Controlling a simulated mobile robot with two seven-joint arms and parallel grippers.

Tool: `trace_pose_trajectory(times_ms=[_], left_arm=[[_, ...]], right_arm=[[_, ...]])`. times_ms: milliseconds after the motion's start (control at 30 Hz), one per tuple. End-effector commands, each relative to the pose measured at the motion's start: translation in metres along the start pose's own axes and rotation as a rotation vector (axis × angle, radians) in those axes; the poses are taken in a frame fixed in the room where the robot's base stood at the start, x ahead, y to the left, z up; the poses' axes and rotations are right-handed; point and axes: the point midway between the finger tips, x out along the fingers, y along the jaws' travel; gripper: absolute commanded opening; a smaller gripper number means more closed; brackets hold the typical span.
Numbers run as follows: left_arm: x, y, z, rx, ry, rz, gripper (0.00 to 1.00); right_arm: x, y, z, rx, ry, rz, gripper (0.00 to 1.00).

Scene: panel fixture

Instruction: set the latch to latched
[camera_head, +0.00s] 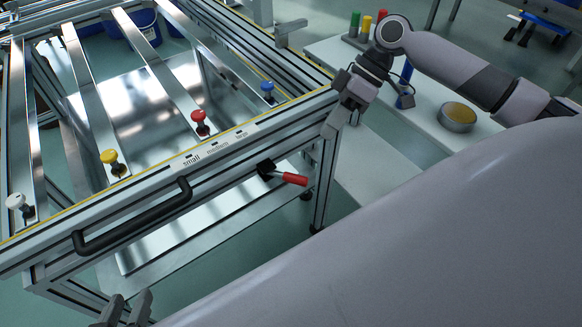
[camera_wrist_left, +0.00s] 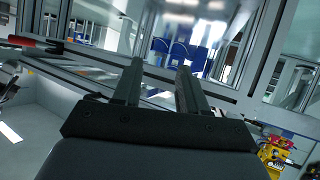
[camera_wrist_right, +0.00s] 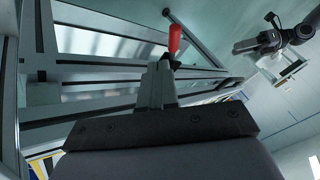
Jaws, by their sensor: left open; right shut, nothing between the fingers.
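The latch (camera_head: 291,179) is a red-handled lever on a black pivot, on the front rail of the panel frame. In the head view its handle points right and slightly down. It also shows at the left edge of the left wrist view (camera_wrist_left: 36,44) and at the top of the right wrist view (camera_wrist_right: 174,40). My left gripper (camera_head: 128,306) is open and empty, low in front of the frame, below the black bar handle and well left of the latch. My right gripper (camera_head: 341,116) is shut and empty by the frame's right corner, apart from the latch.
A black bar handle (camera_head: 135,222) juts from the front rail. White, yellow (camera_head: 112,162), red (camera_head: 200,121) and blue knobs sit on the slanted bars behind it. A side table at right holds coloured cylinders and a round tin (camera_head: 458,115). Space before the latch looks clear.

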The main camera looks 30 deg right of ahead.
Motion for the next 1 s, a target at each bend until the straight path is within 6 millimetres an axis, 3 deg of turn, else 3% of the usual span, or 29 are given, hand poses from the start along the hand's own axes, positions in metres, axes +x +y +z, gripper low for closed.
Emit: trace_pose_trajectory(times_ms=[167, 500, 700, 1000], left_arm=[[0.003, 0.002, 0.002, -0.006, 0.008, 0.011, 0.42], [0.016, 0.013, 0.005, -0.075, 0.035, 0.072, 0.42], [0.020, 0.019, 0.005, -0.109, 0.044, 0.104, 0.42], [0.021, 0.022, 0.004, -0.124, 0.046, 0.117, 0.42]], right_arm=[[-0.001, -0.002, 0.002, -0.006, -0.004, -0.020, 0.00], [0.059, -0.002, 0.003, -0.006, -0.004, -0.021, 0.00], [0.085, -0.003, 0.002, -0.005, -0.002, -0.019, 0.00], [0.093, -0.004, 0.002, -0.005, -0.002, -0.017, 0.00]])
